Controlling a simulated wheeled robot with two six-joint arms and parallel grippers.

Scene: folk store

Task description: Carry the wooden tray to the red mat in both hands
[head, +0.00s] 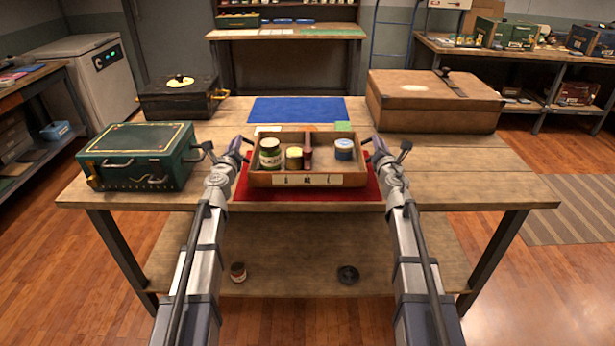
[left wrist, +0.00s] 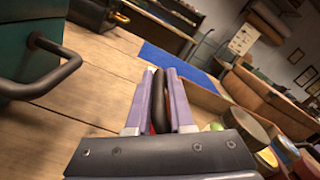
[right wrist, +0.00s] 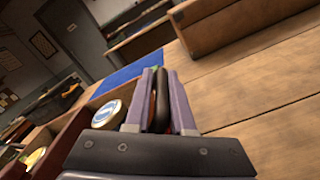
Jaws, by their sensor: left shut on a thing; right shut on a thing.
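The wooden tray (head: 330,180) is over the red mat (head: 371,192) near the table's front edge, and the mat shows around its sides and front. I cannot tell whether the tray touches the mat. My left gripper (head: 245,150) is shut on the tray's left handle, dark in the left wrist view (left wrist: 158,97). My right gripper (head: 374,149) is shut on its right handle, dark in the right wrist view (right wrist: 162,95).
A green toolbox (head: 140,158) stands close left of my left arm. A black case (head: 180,97) is behind it. A large brown case (head: 432,102) stands at the back right. A flat blue mat (head: 297,109) lies behind the tray. The table's right front (head: 470,183) is clear.

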